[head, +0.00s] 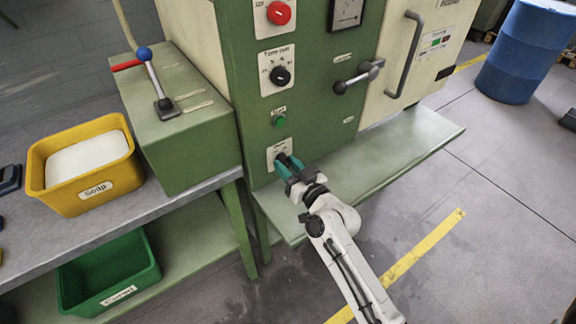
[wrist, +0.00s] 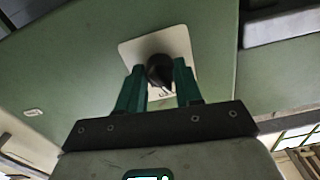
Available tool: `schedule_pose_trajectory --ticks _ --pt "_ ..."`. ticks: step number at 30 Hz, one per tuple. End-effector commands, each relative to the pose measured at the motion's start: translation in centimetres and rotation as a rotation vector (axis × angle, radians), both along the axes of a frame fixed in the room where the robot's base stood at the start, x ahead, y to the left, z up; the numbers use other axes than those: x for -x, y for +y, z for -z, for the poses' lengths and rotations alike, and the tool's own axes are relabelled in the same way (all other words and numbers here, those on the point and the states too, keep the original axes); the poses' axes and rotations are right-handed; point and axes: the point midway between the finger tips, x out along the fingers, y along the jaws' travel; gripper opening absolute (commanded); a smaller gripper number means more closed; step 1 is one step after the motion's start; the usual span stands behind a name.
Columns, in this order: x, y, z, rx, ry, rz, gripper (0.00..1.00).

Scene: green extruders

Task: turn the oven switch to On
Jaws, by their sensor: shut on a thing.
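A small black knob switch (wrist: 159,67) sits on a white plate on the green machine front. The plate (head: 272,152) shows at the lower part of the panel in the head view, and its label is too small to read. My gripper (head: 287,162) has its teal fingers at this plate. In the wrist view, the fingers (wrist: 158,82) are on either side of the knob and shut on it. The fingers hide most of the knob in the head view. Its exact pointer direction is hard to tell.
Above are a green button (head: 278,121), a black rotary dial (head: 281,75) and a red button (head: 279,13). A crank handle (head: 357,77) sticks out to the right. A green ledge (head: 405,147) runs below. A yellow soap bin (head: 57,199) stands left.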

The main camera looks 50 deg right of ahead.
Motion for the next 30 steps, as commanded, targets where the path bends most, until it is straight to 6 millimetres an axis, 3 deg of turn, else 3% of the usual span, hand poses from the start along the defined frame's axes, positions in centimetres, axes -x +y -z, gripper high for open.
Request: schedule_pose_trajectory --ticks 30 --pt "-0.03 0.13 -0.13 -0.807 -0.232 0.000 0.04"
